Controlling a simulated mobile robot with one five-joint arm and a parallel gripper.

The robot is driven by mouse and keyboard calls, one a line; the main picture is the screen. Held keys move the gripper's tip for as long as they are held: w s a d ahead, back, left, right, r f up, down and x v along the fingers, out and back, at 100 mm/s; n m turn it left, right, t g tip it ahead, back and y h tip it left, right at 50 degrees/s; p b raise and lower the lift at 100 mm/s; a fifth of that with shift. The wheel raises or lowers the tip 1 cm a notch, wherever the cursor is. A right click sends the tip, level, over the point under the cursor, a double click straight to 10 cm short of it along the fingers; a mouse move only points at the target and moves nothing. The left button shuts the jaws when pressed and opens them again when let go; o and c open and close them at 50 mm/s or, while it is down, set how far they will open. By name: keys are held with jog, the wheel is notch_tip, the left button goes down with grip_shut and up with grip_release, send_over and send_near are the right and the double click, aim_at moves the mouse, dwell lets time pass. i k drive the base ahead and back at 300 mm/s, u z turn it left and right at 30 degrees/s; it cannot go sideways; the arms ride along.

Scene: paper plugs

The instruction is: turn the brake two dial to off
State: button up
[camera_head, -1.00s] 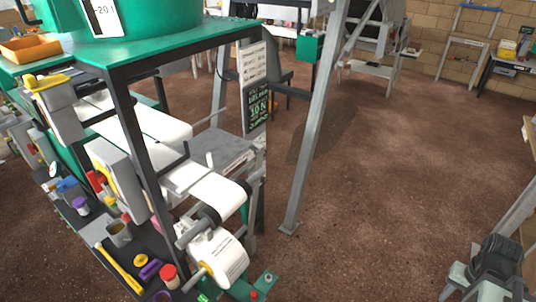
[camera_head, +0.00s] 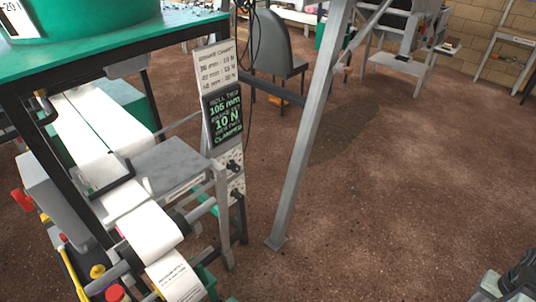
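Two small dark dials sit on pale plates on the machine's right side, below a black display (camera_head: 223,116). One is the upper dial (camera_head: 233,166), the other the lower dial (camera_head: 236,193). I cannot tell which is brake two, and their settings are too small to read. The display's green text seems to read "ROLL TWO 105 mm", "10 N" and "CLAMPED". A white brake chart (camera_head: 216,65) is above it. White paper (camera_head: 150,232) runs over rollers to the left of the dials. My gripper is not recognisable in view, and nothing is seen touching the dials.
A grey slanted post (camera_head: 306,130) stands on the brown floor right of the machine. A grey chair (camera_head: 277,45) is behind. Open floor (camera_head: 400,190) lies to the right. A dark and pale grey object (camera_head: 518,278), only partly seen, is at the bottom right corner.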

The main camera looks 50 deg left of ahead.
aim_at(236, 168)
jog(key=u, duration=0.05)
jog(key=i, duration=1.3)
jog(key=u, duration=4.3)
